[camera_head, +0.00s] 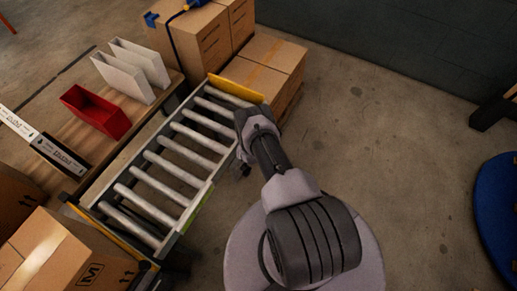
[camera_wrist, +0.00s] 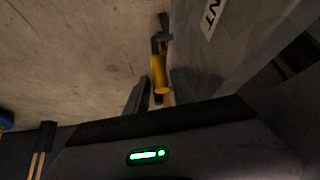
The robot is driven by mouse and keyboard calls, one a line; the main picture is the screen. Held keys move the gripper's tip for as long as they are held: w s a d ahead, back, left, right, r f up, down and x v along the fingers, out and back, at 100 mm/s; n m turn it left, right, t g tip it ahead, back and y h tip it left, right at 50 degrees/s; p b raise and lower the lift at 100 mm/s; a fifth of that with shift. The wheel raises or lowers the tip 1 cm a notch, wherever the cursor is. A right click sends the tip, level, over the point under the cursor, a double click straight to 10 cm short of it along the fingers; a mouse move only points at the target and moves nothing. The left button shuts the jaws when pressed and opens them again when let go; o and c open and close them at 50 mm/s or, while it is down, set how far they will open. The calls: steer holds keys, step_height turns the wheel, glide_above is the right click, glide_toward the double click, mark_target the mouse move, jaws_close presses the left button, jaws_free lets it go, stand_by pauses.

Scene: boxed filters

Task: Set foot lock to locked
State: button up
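A yellow lever (camera_wrist: 159,72) with a dark end shows in the middle of the wrist view, beside a grey metal panel; I take it to be the foot lock. My gripper (camera_wrist: 158,94) reaches up from the bottom of the wrist view with its fingers apart, the lever's near end seemingly between them. I cannot tell whether they touch it. In the head view my gripper (camera_head: 244,170) is low at the right side of the roller conveyor (camera_head: 212,186). The lever is hidden there.
A bench with a red bin (camera_head: 96,112) and white holders (camera_head: 130,68) stands left of the conveyor. Cardboard boxes (camera_head: 262,70) stand behind it, and another box (camera_head: 60,255) is at the near left.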

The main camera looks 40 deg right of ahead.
steer(key=shift+r, duration=0.1)
steer(key=p+v, duration=0.9)
steer(key=v, duration=0.8)
steer(key=shift+p, duration=0.3)
steer(key=shift+r, duration=0.15)
